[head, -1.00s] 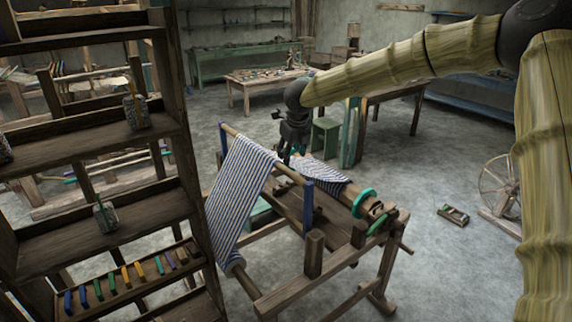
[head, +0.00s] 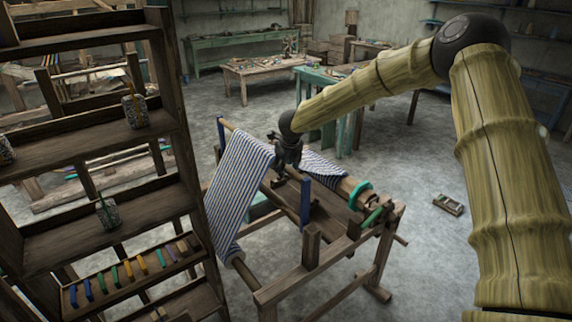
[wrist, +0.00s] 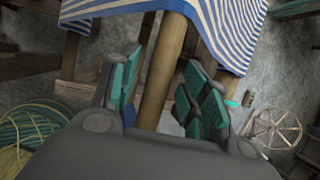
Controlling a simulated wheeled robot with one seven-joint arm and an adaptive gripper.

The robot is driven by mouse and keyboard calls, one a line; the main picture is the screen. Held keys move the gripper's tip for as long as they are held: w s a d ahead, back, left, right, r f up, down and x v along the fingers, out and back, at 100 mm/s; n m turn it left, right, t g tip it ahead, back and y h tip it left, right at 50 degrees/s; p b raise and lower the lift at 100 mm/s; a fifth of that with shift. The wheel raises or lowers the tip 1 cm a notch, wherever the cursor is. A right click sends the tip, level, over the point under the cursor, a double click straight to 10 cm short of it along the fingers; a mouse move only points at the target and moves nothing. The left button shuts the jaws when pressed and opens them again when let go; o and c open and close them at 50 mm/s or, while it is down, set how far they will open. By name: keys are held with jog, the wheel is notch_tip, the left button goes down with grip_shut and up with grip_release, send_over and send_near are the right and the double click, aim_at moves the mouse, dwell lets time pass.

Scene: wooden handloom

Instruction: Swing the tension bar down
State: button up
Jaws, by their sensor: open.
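The loom's tension bar is a round wooden bar (head: 230,126) carried between blue side arms, one of them the near blue arm (head: 306,204). In the wrist view, a wooden bar (wrist: 161,78) runs between the two teal-padded fingers of my gripper (wrist: 157,92). The fingers are open, with gaps showing on both sides of the bar.
The loom frame (head: 290,285) stands on the grey floor, with a teal ratchet wheel (head: 358,194) at its right end. A dark shelf (head: 60,140) with small tools stands close on the left. A small wooden object (head: 448,204) lies on open floor at right.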

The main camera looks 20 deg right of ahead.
grip_shut()
dwell(0.4)
